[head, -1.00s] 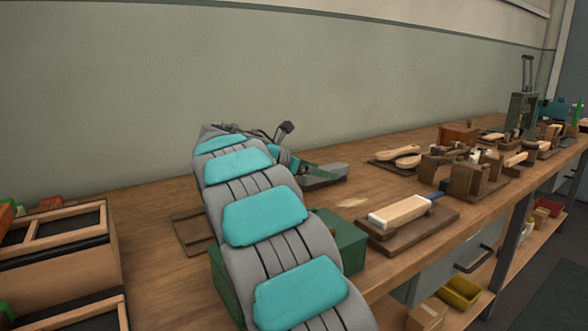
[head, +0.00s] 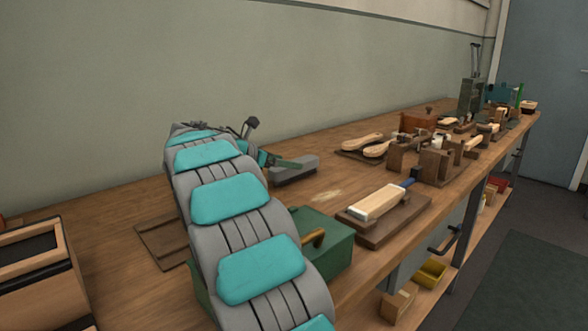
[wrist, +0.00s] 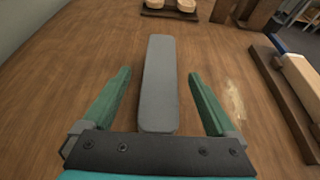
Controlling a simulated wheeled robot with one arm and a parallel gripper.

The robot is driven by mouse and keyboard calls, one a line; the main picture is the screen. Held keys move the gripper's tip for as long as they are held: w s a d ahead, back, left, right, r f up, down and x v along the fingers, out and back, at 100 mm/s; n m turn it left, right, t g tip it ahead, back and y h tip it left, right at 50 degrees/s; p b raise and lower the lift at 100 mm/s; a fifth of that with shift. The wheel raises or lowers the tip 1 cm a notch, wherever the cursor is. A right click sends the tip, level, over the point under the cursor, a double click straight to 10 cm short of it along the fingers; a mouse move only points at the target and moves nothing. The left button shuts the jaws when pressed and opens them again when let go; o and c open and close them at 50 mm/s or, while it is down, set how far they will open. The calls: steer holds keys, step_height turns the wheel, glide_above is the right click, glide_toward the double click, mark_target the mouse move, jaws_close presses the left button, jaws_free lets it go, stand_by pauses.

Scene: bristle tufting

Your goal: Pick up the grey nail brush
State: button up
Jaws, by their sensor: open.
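The grey nail brush (wrist: 160,85) lies on the wooden bench top, a long grey block with rounded ends, in the middle of the wrist view. In the head view the brush (head: 296,169) lies beyond my arm. My gripper (wrist: 160,88) is open, with one green finger on each side of the brush and a gap on both sides. In the head view my gripper (head: 285,163) is at the brush, its far finger hidden. I cannot tell how high the fingers are above the bench.
A dark wooden board (head: 408,226) with a pale block (head: 378,203) lies right of the brush. A green box (head: 335,240) stands nearer. Wooden brush backs (head: 359,143) lie on a board behind. Bare bench surrounds the brush.

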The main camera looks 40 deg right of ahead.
steer(key=shift+x, duration=1)
steer(key=shift+a, duration=0.1)
jaws_close()
